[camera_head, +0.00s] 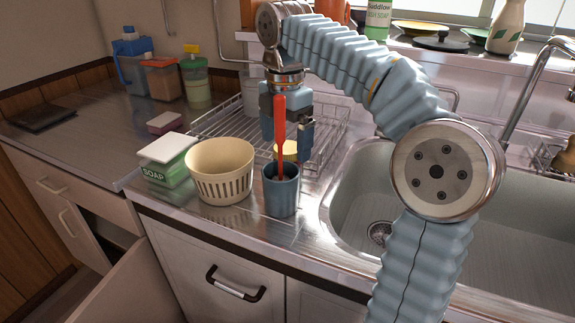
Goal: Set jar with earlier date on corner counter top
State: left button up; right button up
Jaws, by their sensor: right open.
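My right gripper (288,138) points down over the front edge of the dish rack, behind the blue cup (281,195). It is open, and one finger is partly hidden by the red handle standing in the cup. A round yellow-tan top (288,150), perhaps a jar lid, shows just below the gripper; the rest is hidden by the cup. I cannot tell whether the gripper touches it. No date is readable. The corner counter top (85,138) is at the left, with lidded containers (162,78) at its back. My left gripper is not in view.
A cream basket (220,172) and a green soap box (166,162) stand left of the cup. The wire dish rack (222,122) is behind them. The sink (350,195) is at the right. A dark flat item (42,118) lies on the corner counter, with bare room around it.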

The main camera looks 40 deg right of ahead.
aim_at(287, 147)
jog(key=f, duration=0.7)
jog(key=shift+s+d+f, duration=0.1)
jog(key=shift+s+f, duration=0.05)
jog(key=shift+s, duration=0.1)
jog(key=c, duration=1.5)
jog(key=shift+r, duration=0.65)
notch_tip(287, 147, up, 2)
jog(key=shift+r, duration=0.2)
jog(key=s+d+b, duration=0.1)
jog(key=s+d, duration=0.3)
jog(key=s, duration=0.4)
jog(key=s+d+b, duration=0.2)
jog(key=s+d, duration=0.2)
jog(key=s, duration=0.4)
